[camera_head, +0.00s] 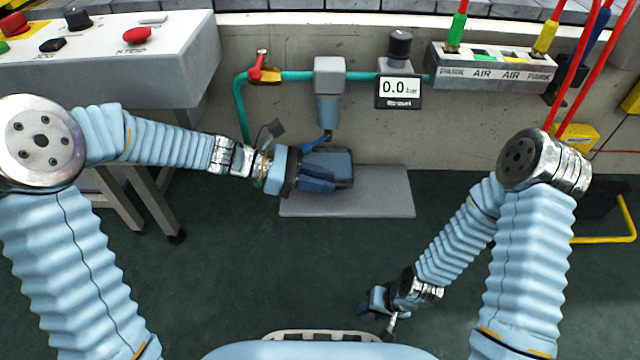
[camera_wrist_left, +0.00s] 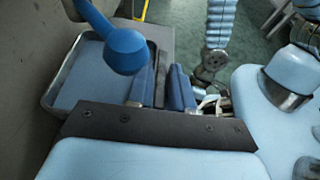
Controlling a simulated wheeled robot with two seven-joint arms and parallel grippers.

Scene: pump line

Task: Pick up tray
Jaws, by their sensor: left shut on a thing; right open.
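A small grey tray shows in the left wrist view (camera_wrist_left: 60,75), with a raised rim and a bluish inside. In the head view the tray (camera_head: 344,160) is mostly covered by my left gripper (camera_head: 322,180), below the filter bowl. My left gripper is shut on the tray's near rim; in the left wrist view its two blue fingers (camera_wrist_left: 162,90) stand on either side of that wall. Whether the tray touches the plate below it I cannot tell. My right gripper (camera_head: 376,304) is open and empty, low over the floor at the bottom.
A grey plate (camera_head: 385,202) lies on the floor beneath the tray. The filter bowl (camera_head: 329,105) with a blue drain piece (camera_head: 318,142) hangs close above; its blue knob (camera_wrist_left: 125,50) overhangs the tray. A wall stands behind. A control-box stand is at left. The floor in front is clear.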

